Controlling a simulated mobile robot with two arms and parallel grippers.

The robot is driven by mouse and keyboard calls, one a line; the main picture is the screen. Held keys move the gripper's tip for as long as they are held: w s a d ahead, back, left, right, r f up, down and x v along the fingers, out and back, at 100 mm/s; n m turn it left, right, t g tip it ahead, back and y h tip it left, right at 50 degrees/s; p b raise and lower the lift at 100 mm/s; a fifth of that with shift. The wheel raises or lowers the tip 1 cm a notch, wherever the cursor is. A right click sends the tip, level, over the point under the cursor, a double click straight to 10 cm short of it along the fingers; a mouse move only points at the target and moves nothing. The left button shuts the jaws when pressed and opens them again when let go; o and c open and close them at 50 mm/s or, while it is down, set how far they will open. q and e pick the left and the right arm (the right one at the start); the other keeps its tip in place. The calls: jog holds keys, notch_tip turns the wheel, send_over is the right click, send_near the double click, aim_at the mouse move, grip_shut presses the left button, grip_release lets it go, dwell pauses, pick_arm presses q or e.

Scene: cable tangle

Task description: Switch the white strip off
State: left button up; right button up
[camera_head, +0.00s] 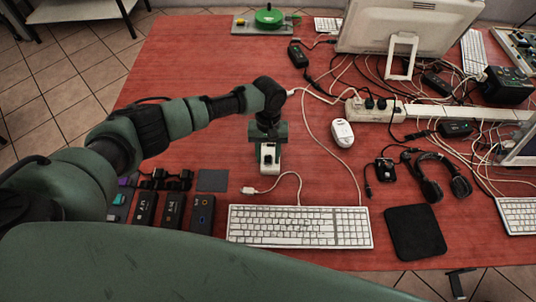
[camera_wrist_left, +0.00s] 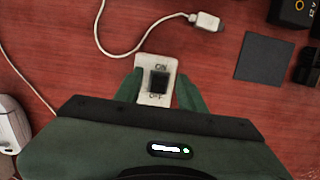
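A white power strip (camera_head: 375,110) lies at the right back of the red table, with dark plugs in its left end and cables around it. My left gripper (camera_head: 268,157) is in the middle of the table, well to the left of that strip. Its green fingers (camera_wrist_left: 159,88) close in on both sides of a small white switch box (camera_wrist_left: 148,98) with a black rocker (camera_wrist_left: 158,81) marked ON and OFF. I see no clear gap between fingers and box. Which way the rocker is tipped is unclear. My right gripper is not in view.
A white keyboard (camera_head: 300,226) lies in front of my left gripper, and a white mouse (camera_head: 342,133) lies to its right. Headphones (camera_head: 437,180), a black pad (camera_head: 415,232) and tangled cables fill the right side. The table's left back area is mostly clear.

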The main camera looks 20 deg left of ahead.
aim_at(268, 156)
pick_arm(q)
notch_tip(268, 156, up, 8)
jog(key=w+b, duration=0.1)
jog(key=shift+w+a+f, duration=0.15)
jog(key=shift+a, duration=0.05)
dwell(0.7)
